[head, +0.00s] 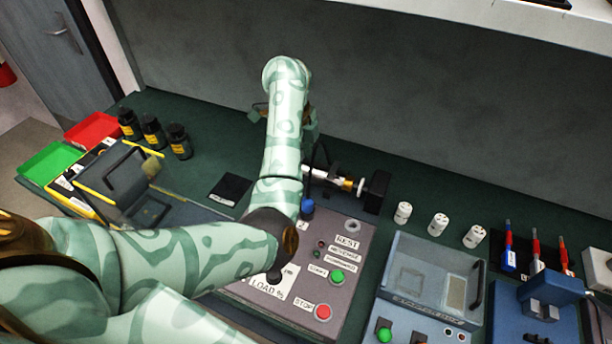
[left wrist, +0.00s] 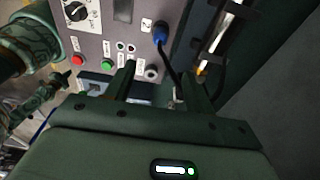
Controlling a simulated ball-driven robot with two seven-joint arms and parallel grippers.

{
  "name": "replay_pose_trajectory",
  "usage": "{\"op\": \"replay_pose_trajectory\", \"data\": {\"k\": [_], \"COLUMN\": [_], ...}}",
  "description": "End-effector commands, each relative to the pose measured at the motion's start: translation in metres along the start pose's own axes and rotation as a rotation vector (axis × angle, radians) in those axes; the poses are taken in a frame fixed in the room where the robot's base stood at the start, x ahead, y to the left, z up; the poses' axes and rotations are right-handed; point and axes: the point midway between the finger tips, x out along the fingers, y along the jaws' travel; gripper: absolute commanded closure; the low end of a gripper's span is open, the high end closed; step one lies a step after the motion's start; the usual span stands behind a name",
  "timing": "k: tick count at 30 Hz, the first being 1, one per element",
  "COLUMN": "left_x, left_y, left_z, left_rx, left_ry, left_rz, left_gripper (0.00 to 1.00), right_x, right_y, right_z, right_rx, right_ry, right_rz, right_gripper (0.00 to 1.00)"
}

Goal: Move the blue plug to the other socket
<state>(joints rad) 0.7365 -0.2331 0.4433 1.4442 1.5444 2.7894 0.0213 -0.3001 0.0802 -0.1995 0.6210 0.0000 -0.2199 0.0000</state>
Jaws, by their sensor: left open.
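The blue plug (head: 307,208) sits upright in a socket near the top left of the grey control panel (head: 350,290). It also shows in the left wrist view (left wrist: 160,36), with a black cable running from it. An empty round socket (head: 352,225) lies to its right on the panel and shows as a grey ring in the left wrist view (left wrist: 151,72). My left gripper (left wrist: 157,70) is open, with nothing between its fingers, and hangs above the panel's socket end, apart from the plug. In the head view, my left arm mostly hides it. My right gripper is not seen.
A glass tube with a brass end (head: 345,183) runs to a black block (head: 376,192) behind the panel. Dark bottles (head: 152,132) and a grey case (head: 125,180) stand left. White cylinders (head: 438,224) and a clear-lidded box (head: 430,280) stand right.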

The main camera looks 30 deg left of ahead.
Motion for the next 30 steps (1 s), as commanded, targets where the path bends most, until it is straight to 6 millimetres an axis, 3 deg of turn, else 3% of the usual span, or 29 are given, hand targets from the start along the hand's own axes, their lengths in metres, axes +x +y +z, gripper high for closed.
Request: {"op": "replay_pose_trajectory", "data": {"k": [6,15,21,30], "left_x": [0.057,0.123,0.147,0.153], "left_y": [0.001,0.001,0.001,0.001], "left_z": [0.003,0.003,0.003,0.002], "left_rx": [0.0,0.001,0.001,0.001], "left_ry": [-0.006,-0.006,-0.006,-0.006], "left_rz": [0.007,0.007,0.005,0.002], "left_gripper": [0.46,0.46,0.46,0.46], "right_x": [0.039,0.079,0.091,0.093], "right_y": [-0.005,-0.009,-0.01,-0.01], "right_z": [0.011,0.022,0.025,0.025], "right_rx": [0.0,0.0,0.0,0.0], "right_ry": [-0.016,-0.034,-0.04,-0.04], "right_rz": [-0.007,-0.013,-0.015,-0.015], "right_gripper": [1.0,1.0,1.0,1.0]}}
